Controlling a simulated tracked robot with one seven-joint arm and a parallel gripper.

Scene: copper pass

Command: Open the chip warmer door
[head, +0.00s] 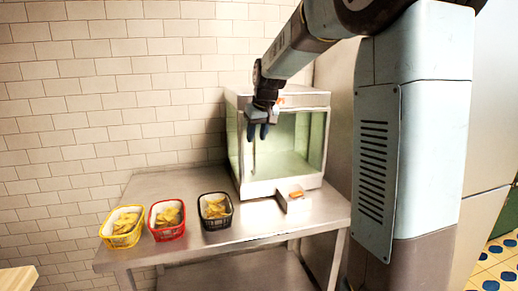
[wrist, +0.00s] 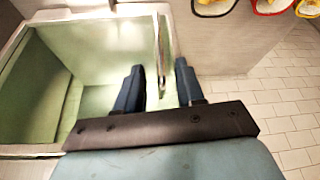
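The chip warmer (head: 258,189) is a glass-sided box with a metal frame and pale green inside, standing on the steel table. In the wrist view, the warmer (wrist: 40,150) fills the left side. A thin metal handle bar (wrist: 162,40) runs upright there, between my two fingers in the picture. My gripper (wrist: 160,66) has its dark blue fingers apart, with a gap on each side of the bar; I see no contact. In the head view my gripper (head: 258,136) hangs at the warmer's front left, fingers down. The door looks shut, but its clear glass makes this hard to tell.
A yellow basket (head: 121,241), a red basket (head: 167,232) and a black basket (head: 216,223), each with chips, stand in a row on the steel table (head: 255,225) left of the warmer. A tiled wall (head: 110,90) is behind.

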